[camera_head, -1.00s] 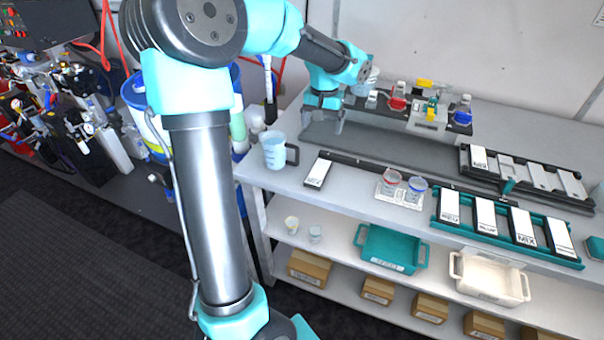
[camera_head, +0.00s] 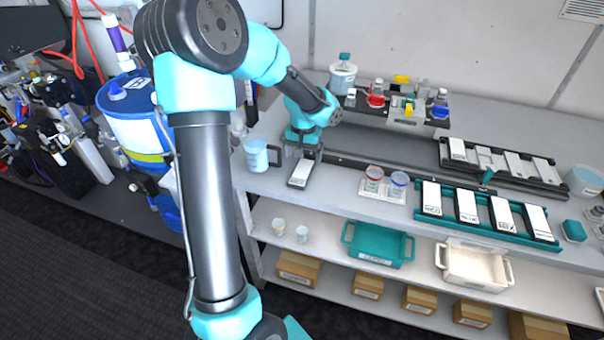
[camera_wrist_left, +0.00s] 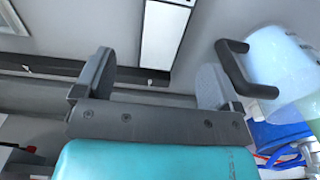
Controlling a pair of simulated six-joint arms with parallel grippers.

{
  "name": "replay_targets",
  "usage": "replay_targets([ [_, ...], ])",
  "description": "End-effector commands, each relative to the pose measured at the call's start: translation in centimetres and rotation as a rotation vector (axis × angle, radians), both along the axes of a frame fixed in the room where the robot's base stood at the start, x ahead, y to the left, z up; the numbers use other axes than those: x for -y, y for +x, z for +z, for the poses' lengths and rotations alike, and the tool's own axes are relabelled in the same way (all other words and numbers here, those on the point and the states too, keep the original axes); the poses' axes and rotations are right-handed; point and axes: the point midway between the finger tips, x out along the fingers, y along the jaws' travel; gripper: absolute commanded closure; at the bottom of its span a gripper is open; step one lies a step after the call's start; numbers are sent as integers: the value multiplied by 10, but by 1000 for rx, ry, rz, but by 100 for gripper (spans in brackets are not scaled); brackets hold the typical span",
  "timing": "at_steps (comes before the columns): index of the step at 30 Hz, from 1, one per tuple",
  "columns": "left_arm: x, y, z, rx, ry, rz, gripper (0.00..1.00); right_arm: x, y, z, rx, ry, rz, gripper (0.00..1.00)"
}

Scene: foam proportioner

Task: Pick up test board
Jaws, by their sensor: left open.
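A white test board with a black edge (camera_head: 299,175) lies flat on the bench top near its front left corner. In the left wrist view the board (camera_wrist_left: 164,38) shows beyond the fingers, lined up with the gap between them. My left gripper (camera_head: 303,155) is open at the far end of that board, with its fingers to either side. Nothing is held between the fingers (camera_wrist_left: 155,77). Whether they touch the board cannot be told. My right gripper is not in view.
A blue jug (camera_head: 257,156) stands just left of the gripper; its dark handle (camera_wrist_left: 240,72) is close to one finger. Two cups (camera_head: 386,182) stand to the right. A teal rack (camera_head: 487,215) holds several more white boards. A dark rail runs behind the board.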

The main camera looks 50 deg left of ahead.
Motion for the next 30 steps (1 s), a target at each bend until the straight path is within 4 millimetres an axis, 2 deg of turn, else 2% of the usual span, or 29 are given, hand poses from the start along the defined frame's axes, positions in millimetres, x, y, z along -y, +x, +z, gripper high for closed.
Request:
replay_targets([
  [4, 0, 0, -12, -1, 0, -1, 11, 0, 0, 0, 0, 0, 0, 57],
  [16, 0, -1, -16, -1, 0, -1, 11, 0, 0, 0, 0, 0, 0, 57],
  [25, -1, -5, -53, -3, -1, -1, 11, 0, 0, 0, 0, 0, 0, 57],
  [30, -1, -5, -64, -1, 0, -1, 11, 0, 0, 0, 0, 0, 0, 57],
])
